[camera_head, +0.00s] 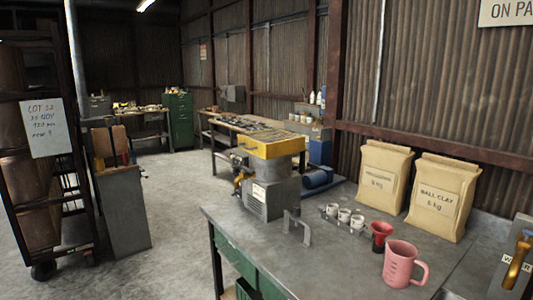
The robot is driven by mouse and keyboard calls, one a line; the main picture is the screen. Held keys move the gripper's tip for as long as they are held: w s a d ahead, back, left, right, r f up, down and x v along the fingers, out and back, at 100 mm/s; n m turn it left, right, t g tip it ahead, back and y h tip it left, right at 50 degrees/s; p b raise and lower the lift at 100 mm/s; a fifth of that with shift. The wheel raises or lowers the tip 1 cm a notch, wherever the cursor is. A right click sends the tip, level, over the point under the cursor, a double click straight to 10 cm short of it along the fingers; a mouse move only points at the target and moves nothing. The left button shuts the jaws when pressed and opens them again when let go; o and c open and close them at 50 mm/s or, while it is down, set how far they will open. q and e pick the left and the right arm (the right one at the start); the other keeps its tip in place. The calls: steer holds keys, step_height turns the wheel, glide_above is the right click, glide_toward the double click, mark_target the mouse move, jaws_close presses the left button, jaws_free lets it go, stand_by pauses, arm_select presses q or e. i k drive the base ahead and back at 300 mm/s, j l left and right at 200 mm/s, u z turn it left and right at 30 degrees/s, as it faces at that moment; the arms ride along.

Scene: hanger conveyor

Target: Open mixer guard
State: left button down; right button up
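A grey mixer (272,195) stands at the left end of the grey workbench. A yellow guard (272,147) sits level across its top, above a grey cylindrical part. The guard looks lowered; the inside of the mixer is hidden. A small yellow-orange part (240,180) shows at the mixer's left side, too small to make out. Neither of my grippers is in view.
On the bench (340,267) are a grey bracket (298,228), several white cups (344,216), a red funnel (381,236), a pink jug (400,264) and two clay bags (384,176) (441,197). A yellow-handled fitting (518,260) is at the right edge. Floor left is open.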

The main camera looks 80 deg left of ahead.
mark_target(285, 142)
steer(key=u, duration=2.8)
